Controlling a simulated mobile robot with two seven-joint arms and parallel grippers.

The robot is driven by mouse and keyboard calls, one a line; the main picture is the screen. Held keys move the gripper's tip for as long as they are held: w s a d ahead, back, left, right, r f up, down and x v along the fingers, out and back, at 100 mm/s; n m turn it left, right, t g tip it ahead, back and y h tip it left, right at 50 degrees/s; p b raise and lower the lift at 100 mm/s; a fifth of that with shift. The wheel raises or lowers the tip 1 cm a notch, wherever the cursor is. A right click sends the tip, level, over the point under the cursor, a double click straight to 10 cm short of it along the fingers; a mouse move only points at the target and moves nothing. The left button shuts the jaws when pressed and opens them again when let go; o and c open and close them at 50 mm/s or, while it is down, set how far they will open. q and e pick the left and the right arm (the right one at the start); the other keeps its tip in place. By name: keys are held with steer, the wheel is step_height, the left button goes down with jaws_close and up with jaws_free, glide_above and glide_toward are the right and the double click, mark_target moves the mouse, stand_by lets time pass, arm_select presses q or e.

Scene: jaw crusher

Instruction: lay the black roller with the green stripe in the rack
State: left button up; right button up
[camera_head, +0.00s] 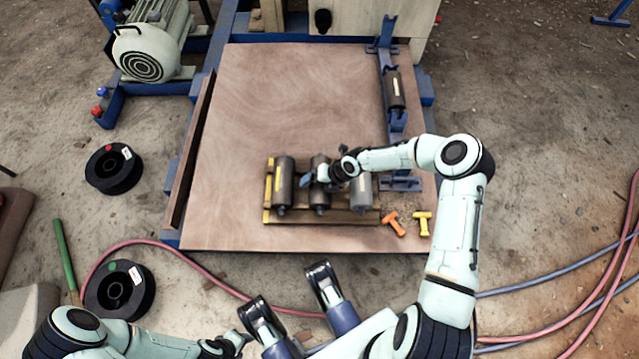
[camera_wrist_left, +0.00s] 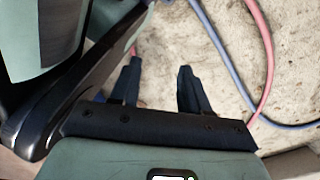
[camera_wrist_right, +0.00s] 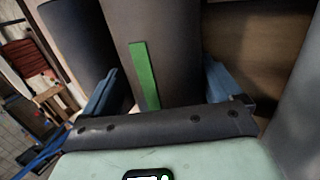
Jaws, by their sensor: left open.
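The black roller with the green stripe (camera_wrist_right: 165,45) stands large between the fingers of my right gripper (camera_wrist_right: 163,85) in the right wrist view. In the head view my right gripper (camera_head: 320,176) is at the middle roller (camera_head: 319,196) of the low wooden rack (camera_head: 300,217), its fingers on both sides. I cannot tell whether the fingers press on the roller, or whether it rests fully in the rack. Other rollers lie on either side, one with a yellow stripe (camera_head: 283,183) and a grey one (camera_head: 361,198). My left gripper (camera_wrist_left: 160,78) is open and empty above the bare ground.
A blue frame (camera_head: 398,122) at the board's right edge holds another dark roller (camera_head: 394,88). Orange (camera_head: 395,222) and yellow (camera_head: 422,222) T-shaped pieces lie right of the rack. The brown board (camera_head: 290,95) is clear behind it. Hoses (camera_head: 560,278) cross the ground.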

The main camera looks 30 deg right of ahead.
steer(key=shift+s+d+f, duration=0.15)
steer(key=shift+d+f, duration=0.05)
steer(key=shift+d, duration=0.15)
steer(key=shift+s+f, duration=0.1)
steer(key=shift+s+d+r, duration=0.1)
steer(key=shift+d+r, duration=0.15)
arm_select(q)
steer(key=w+d+r+t+p, duration=0.1)
steer(key=w+r+t+p, duration=0.2)
steer(key=w+r+p, duration=0.2)
steer(key=shift+w+r+m, duration=0.3)
steer(key=shift+w+r, duration=0.65)
steer(key=shift+w, duration=0.25)
arm_select(e)
steer(key=a+v, duration=0.1)
steer(key=v, duration=1.1)
steer(key=shift+d+r, duration=0.15)
steer(key=shift+r, duration=0.55)
